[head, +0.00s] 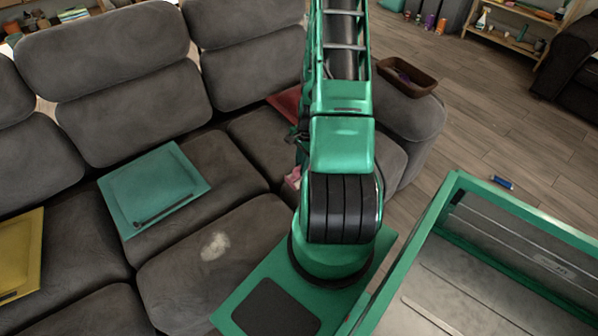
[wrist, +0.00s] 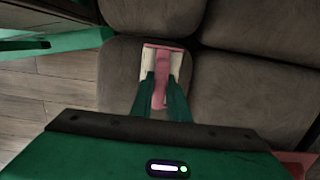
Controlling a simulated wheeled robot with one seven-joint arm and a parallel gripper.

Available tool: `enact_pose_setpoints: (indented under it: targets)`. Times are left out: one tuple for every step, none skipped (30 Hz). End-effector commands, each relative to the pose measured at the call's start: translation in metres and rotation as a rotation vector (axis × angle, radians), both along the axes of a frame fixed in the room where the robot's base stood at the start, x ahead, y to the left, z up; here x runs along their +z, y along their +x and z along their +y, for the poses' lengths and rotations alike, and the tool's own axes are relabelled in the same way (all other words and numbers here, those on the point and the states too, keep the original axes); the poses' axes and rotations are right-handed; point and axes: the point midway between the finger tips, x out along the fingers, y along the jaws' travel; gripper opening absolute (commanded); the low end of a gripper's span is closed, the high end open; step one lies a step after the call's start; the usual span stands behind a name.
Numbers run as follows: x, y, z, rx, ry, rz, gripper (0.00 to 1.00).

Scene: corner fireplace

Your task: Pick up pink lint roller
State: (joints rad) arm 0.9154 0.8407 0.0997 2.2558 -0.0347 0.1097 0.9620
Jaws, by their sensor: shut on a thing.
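The pink lint roller (wrist: 162,75) shows in the wrist view, pink with white or pale sides, over the grey sofa seat. My gripper (wrist: 161,78) is shut on it, with one green finger on each side of the pink part. I cannot tell whether the roller still touches the cushion. In the head view a small pink piece of the roller (head: 293,178) shows at the left edge of my arm. My arm hides the rest of it and the gripper there.
The grey sofa (head: 225,275) fills the left and middle. On it lie a teal square (head: 170,180) with a dark stick, a yellow square (head: 18,255) and a red item (head: 287,103). A brown basket (head: 407,78) sits on the armrest. A blue can (head: 502,182) lies on the otherwise open floor.

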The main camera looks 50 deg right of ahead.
Motion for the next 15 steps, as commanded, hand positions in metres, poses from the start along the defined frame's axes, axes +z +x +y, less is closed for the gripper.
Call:
enact_pose_setpoints:
  targets:
    - [0.01, 0.001, -0.001, 0.001, -0.005, -0.003, 0.0]
    - [0.015, 0.001, -0.001, 0.001, -0.005, -0.003, 0.0]
    - [0.021, 0.002, 0.006, 0.004, -0.003, -0.002, 0.0]
    - [0.025, 0.001, 0.015, 0.005, 0.0, -0.001, 0.0]
    - [0.029, 0.002, 0.022, 0.006, -0.001, -0.001, 0.0]
    - [0.034, 0.001, 0.031, 0.006, -0.001, -0.001, 0.0]
    - [0.039, 0.002, 0.039, 0.006, -0.002, -0.001, 0.0]
    - [0.043, 0.001, 0.045, 0.005, -0.002, -0.001, 0.0]
    - [0.048, 0.001, 0.054, 0.006, -0.002, 0.0, 0.0]
    - [0.052, 0.002, 0.06, 0.006, -0.002, -0.001, 0.0]
    - [0.055, 0.001, 0.067, 0.005, -0.002, -0.001, 0.0]
    - [0.06, 0.001, 0.074, 0.006, -0.002, -0.001, 0.0]
    - [0.063, 0.002, 0.079, 0.004, -0.003, -0.002, 0.0]
    - [0.066, 0.002, 0.085, 0.005, -0.002, -0.001, 0.0]
    - [0.07, 0.002, 0.091, 0.005, -0.003, -0.002, 0.0]
